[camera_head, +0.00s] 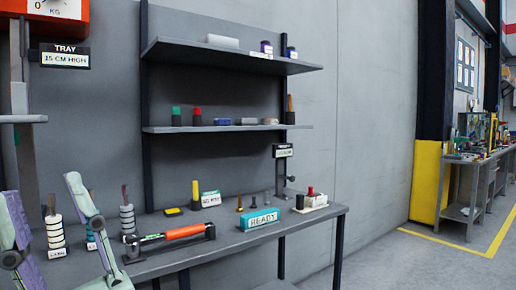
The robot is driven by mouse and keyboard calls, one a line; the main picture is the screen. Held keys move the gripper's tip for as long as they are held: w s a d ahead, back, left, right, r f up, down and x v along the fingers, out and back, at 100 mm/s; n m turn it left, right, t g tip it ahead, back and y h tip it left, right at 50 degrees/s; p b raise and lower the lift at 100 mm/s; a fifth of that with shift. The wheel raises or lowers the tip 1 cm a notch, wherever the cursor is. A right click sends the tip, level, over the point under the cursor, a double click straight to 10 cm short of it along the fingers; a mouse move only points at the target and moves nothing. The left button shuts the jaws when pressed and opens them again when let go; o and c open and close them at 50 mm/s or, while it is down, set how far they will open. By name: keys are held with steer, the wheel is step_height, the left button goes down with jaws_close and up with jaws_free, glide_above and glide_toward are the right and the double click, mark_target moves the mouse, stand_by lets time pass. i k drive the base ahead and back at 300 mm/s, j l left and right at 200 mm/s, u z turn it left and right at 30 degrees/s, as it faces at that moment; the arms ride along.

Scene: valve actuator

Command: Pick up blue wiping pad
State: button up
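A small blue block (226,122) lies on the lower wall shelf, between a dark green-capped and red-capped pair on its left and a grey piece on its right. It may be the blue wiping pad, but it is too small to be sure. My gripper (39,188) is at the lower left, close to the camera, with its two purple and pale green fingers spread apart. No object shows held between them. It is in front of the left end of the workbench, far left of and below the blue block.
The upper shelf (235,56) hangs above. Floor is free at right.

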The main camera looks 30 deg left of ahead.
mark_target(217, 121)
steer(key=i+u, duration=0.3)
steer(key=i+l+u, duration=0.25)
steer(key=i, duration=0.25)
steer(key=i+l+u, duration=0.3)
steer(key=i+j, duration=0.05)
